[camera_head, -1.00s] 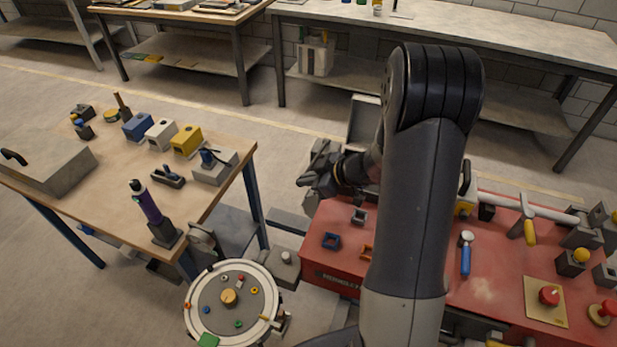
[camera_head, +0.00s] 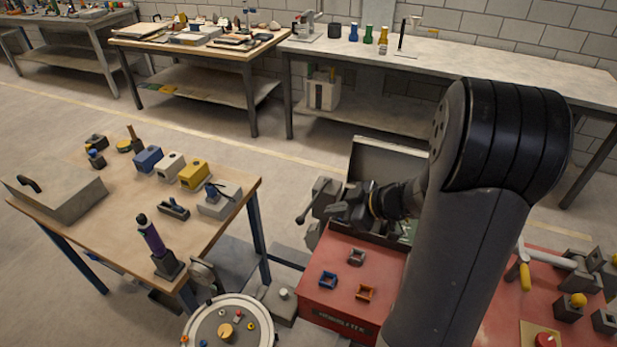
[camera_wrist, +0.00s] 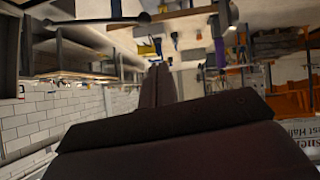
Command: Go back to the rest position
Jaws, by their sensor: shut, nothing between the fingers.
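My gripper (camera_head: 348,206) hangs at the end of my dark arm in the middle of the head view, above the far left corner of the red bench (camera_head: 345,318). It points left and looks empty. In the wrist view my gripper's fingers (camera_wrist: 160,84) lie together as one dark shape with no object between them. My thick upper arm link covers much of the red bench in the head view.
A grey vise-like device (camera_head: 316,202) sits close behind my gripper. A wooden table (camera_head: 125,215) with several blocks stands left. Floor is clear behind it.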

